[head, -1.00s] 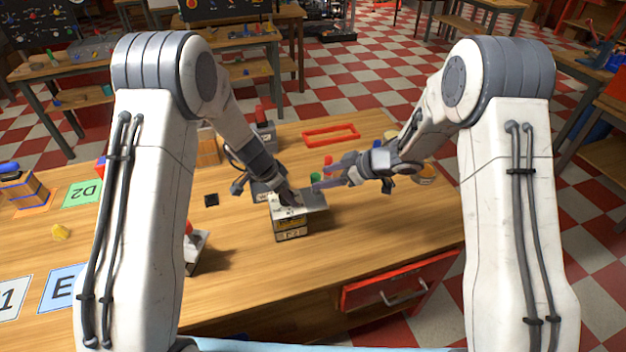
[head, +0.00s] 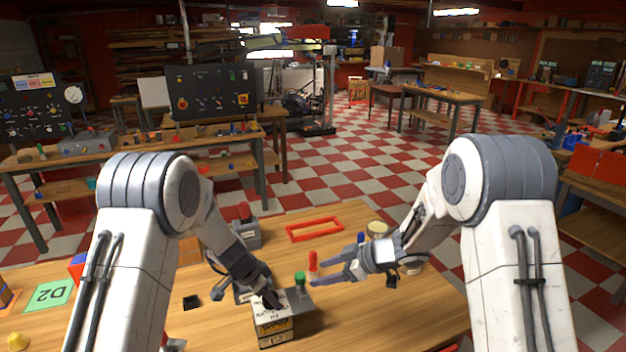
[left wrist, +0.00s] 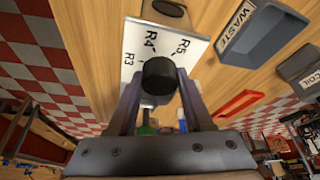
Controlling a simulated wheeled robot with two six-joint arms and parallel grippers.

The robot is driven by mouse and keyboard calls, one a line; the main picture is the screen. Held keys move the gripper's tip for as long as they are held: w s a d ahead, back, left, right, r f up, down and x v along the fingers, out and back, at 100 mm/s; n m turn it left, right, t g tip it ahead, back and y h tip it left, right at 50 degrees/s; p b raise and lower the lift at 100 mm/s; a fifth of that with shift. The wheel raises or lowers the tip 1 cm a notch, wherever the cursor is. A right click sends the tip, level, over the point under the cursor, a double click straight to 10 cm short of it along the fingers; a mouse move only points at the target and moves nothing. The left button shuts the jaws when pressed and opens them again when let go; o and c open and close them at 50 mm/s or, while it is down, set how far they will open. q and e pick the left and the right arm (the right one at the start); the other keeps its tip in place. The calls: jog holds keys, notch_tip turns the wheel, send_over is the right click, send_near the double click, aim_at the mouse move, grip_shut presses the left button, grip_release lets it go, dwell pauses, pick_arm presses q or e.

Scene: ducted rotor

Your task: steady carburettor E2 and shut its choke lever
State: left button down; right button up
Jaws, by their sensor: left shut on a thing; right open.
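A small box (head: 273,335) with a pale top and a label on its front stands near the table's front edge; its label is too small to read. My left gripper (head: 270,299) is over its top. In the left wrist view my left gripper (left wrist: 160,108) is shut on a round black knob (left wrist: 159,78), above a white plate (left wrist: 135,45) marked R3, R4 and R5. My right gripper (head: 325,272) is open and empty, just right of the box and above the table. I cannot make out an E2 mark or a choke lever.
A red cylinder (head: 313,261) and a green-topped piece (head: 300,279) stand close to my right gripper's fingers. A red frame (head: 315,229) lies behind. A WASTE tray (left wrist: 262,38) shows in the left wrist view. A green D2 card (head: 51,294) lies left. Bare table lies front right.

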pick_arm(q)
jog(key=shift+c, duration=1.1)
grip_release()
jog(key=v, duration=1.1)
jog(key=s+d+r+n+g, duration=0.1)
jog(key=s+d+r, duration=0.2)
jog(key=s+d, duration=0.35)
jog(key=s+d+r+g, duration=0.1)
jog(key=s+d+r, duration=0.2)
jog(key=s, duration=0.6)
pick_arm(e)
jog(key=s+r+m+t+h, duration=0.35)
jog(key=s+r+h, duration=0.2)
jog(key=r, duration=0.25)
pick_arm(q)
jog(key=s+n+y, duration=0.2)
jog(key=s, duration=1.4)
jog(key=shift+a+r+g+y, duration=0.2)
jog(key=shift+a+g+y, duration=0.1)
jog(key=shift+a+g, duration=0.15)
pick_arm(e)
jog(key=s+m+g+h, duration=0.2)
jog(key=s+g, duration=0.6)
jog(key=s, duration=2)
jog(key=shift+s+d+f+m+h, duration=0.25)
jog(key=shift+d+f+m+h, duration=0.1)
jog(key=shift+d+f+m, duration=0.1)
